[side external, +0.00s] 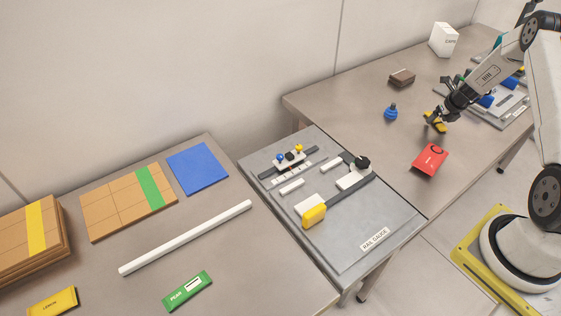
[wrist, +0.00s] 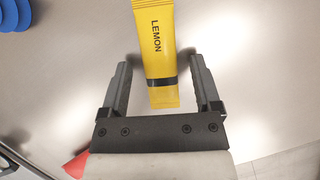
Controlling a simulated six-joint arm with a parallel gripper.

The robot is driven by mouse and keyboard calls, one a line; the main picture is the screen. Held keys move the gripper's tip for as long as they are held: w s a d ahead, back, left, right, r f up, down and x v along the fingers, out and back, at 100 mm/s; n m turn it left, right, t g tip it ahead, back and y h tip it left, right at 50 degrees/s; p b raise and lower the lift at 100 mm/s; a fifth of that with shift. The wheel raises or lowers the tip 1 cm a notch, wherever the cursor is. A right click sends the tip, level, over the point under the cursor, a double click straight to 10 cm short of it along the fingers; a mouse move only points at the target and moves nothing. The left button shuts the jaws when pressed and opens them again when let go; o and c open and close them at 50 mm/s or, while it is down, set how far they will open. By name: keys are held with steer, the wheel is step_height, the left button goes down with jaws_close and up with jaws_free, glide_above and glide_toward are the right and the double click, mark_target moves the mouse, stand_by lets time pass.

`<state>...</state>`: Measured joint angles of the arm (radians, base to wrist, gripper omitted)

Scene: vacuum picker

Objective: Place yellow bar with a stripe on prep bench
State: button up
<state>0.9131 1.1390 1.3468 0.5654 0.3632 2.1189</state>
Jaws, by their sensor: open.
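A yellow bar with a dark stripe (wrist: 162,70), printed LEMON, lies in the wrist view with its near end between the fingers of my gripper (wrist: 161,62). My gripper is open, with a gap on each side of the bar. In the side view the yellow bar (side external: 431,124) is partly hidden by my gripper (side external: 438,116), low over the right-hand bench (side external: 340,101). Another yellow bar (side external: 52,301) lies at the front left on the left-hand bench (side external: 225,268); I cannot tell if it has a stripe. Which bench is the prep bench is not labelled.
A red packet (side external: 430,160), a blue knobbed object (side external: 391,112), a brown block (side external: 402,78) and a white box (side external: 443,40) stand around my gripper. A grey rail gauge plate (side external: 400,222) lies between the benches. The left bench holds a white rod (side external: 187,238) and green bar (side external: 188,291).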

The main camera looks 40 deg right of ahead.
steer(key=v, duration=1.2)
stand_by(0.3)
steer(key=shift+r, duration=0.15)
stand_by(0.4)
steer(key=w+a+r+n+y, duration=0.1)
steer(key=w+a+r+n, duration=0.15)
steer(key=a+n, duration=0.85)
steer(key=w+a+r+n, duration=0.25)
steer(key=a+n, duration=0.65)
steer(key=a, duration=0.5)
steer(key=s+a+r+n, duration=0.1)
steer(key=s+a+n, duration=0.4)
steer(key=a+n, duration=0.4)
steer(key=s+a+r+n+g, duration=0.1)
steer(key=s+a+n, duration=0.5)
steer(key=a+n, duration=0.3)
steer(key=shift+s+n+g+y, duration=0.2)
steer(key=shift+n+g+y, duration=0.15)
steer(key=shift+n, duration=0.85)
